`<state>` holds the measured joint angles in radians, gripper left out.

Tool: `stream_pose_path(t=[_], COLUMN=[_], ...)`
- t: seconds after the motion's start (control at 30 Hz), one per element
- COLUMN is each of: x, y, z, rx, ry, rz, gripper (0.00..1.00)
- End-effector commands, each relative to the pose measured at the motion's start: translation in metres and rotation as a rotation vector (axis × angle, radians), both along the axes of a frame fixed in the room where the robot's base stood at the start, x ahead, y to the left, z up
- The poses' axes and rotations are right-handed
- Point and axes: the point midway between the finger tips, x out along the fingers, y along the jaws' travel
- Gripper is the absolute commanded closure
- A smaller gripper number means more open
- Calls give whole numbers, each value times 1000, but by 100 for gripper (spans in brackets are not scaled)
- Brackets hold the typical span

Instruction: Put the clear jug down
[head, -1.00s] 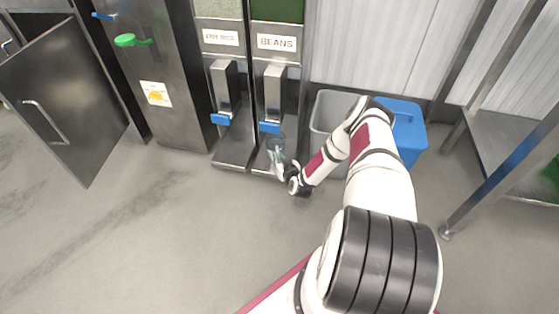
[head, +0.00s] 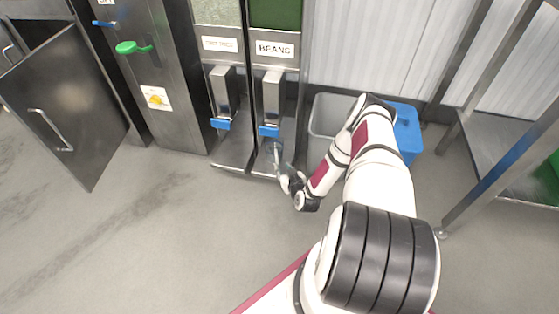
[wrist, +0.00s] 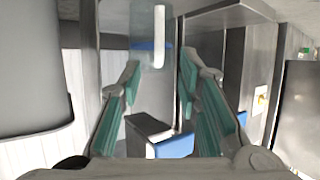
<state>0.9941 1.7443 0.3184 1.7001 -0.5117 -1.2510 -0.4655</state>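The clear jug (wrist: 140,30) is a see-through shape at the top of the wrist view, with a pale upright handle strip. In the head view it is faint and small, under the BEANS dispenser (head: 274,95) near its base tray; whether its bottom touches the tray is hard to see. My gripper (wrist: 161,62) has its two green-padded fingers spread apart, with nothing between the pads. The jug's handle lies just beyond the fingertips. In the head view my gripper (head: 284,172) is just in front of the jug.
Blue levers (head: 268,131) hang from the dispensers above their trays. A grey bin (head: 325,115) and a blue bin (head: 408,130) stand to the right. An open metal door (head: 65,105) is at the left. The floor in front is clear.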

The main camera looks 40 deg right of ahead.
Motion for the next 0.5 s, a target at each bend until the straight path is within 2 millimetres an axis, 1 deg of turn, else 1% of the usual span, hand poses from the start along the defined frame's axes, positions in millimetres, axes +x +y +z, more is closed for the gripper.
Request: stream_pose_path(t=[0.03, 0.2, 0.3, 0.5], x=[-9, -32, -40, -44], y=[4, 11, 14, 15], z=[7, 15, 18, 19], rx=[2, 1, 0, 0], ry=[3, 1, 1, 0], rz=[0, 0, 0, -1], gripper=[69, 69, 69, 69])
